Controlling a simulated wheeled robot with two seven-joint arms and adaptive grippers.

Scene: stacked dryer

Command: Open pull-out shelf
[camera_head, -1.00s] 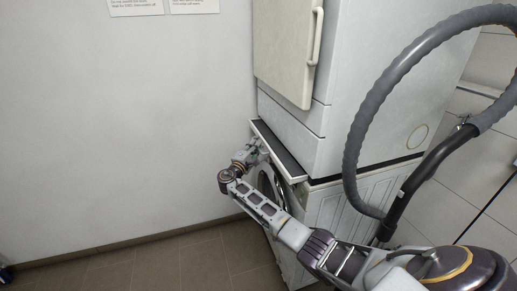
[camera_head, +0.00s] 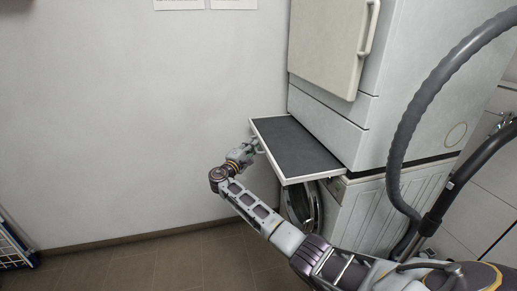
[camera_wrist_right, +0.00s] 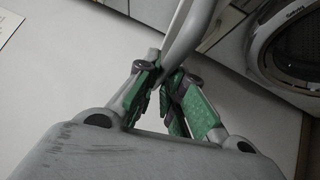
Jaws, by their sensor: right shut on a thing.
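The pull-out shelf (camera_head: 296,147) sticks out between the upper dryer (camera_head: 338,115) and the lower washing machine (camera_head: 372,211). It has a dark top and a white rim, and it stands well out from the machines. My right gripper (camera_head: 254,147) is at the shelf's front edge. In the right wrist view the green fingers (camera_wrist_right: 170,98) are shut on the pale shelf handle (camera_wrist_right: 188,35). The exact contact is partly hidden by the fingers. My left gripper is not in view.
A grey hose (camera_head: 411,120) loops at the right. A blue rack (camera_head: 12,248) stands at the far left; the floor between is clear.

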